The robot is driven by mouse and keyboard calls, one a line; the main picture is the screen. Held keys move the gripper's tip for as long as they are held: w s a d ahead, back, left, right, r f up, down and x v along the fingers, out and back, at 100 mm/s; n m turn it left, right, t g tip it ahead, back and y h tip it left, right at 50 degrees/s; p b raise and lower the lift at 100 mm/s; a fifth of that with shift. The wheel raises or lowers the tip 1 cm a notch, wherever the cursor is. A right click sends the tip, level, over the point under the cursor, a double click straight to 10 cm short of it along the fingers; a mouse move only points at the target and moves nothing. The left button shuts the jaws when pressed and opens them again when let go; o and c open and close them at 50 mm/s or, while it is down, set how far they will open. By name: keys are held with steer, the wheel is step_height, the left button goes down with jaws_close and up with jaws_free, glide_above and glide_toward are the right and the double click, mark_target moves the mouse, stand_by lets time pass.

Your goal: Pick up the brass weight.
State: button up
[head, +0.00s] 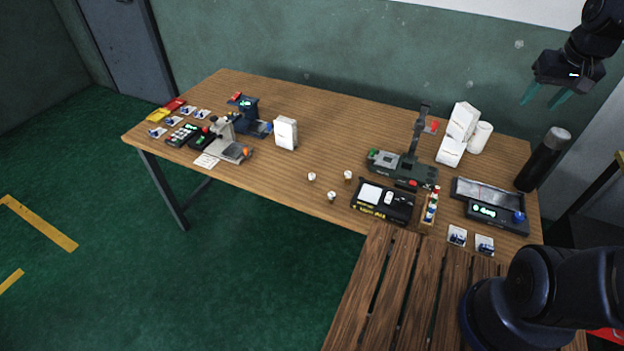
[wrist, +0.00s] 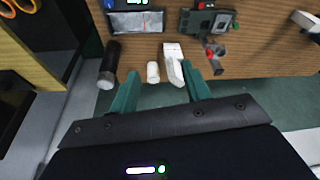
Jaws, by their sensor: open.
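My gripper (head: 545,96) is open and empty, held high at the upper right of the head view, apart from the table. In the wrist view its two green fingers (wrist: 159,72) are spread, with nothing held between them. I cannot clearly pick out a brass weight. Several small pale cylinders stand near the table's front edge in the head view: one on the left (head: 311,177), one on the right (head: 348,175) and one nearer the front (head: 332,195). They are too small to tell whether any is brass. My gripper is far from them.
The wooden table (head: 320,130) holds a black case (head: 383,202), a green-grey device (head: 405,168), a display unit (head: 497,215), white boxes (head: 458,130), a white roll (head: 479,138) and a tall dark bottle (head: 544,160). The table's middle back is clear.

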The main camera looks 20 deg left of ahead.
steer(key=w+a+f+n+g, duration=0.15)
steer(key=w+a, duration=0.25)
steer(key=a, duration=0.4)
steer(key=w+a+f+n, duration=0.2)
steer(key=w+a+f, duration=0.15)
steer(key=a, duration=0.35)
steer(key=n+g+h, duration=0.1)
steer(key=n+g, duration=0.1)
steer(key=n, duration=0.5)
glide_above(312, 175)
steer(key=shift+m, duration=0.25)
steer(key=f, duration=3.2)
steer(key=shift+w+a, duration=0.15)
steer(key=shift+w, duration=0.1)
steer(key=shift+s+f, duration=0.15)
steer(key=shift+f, duration=1.25)
steer(key=shift+s+f, duration=0.1)
steer(key=shift+f, duration=1.25)
jaws_close()
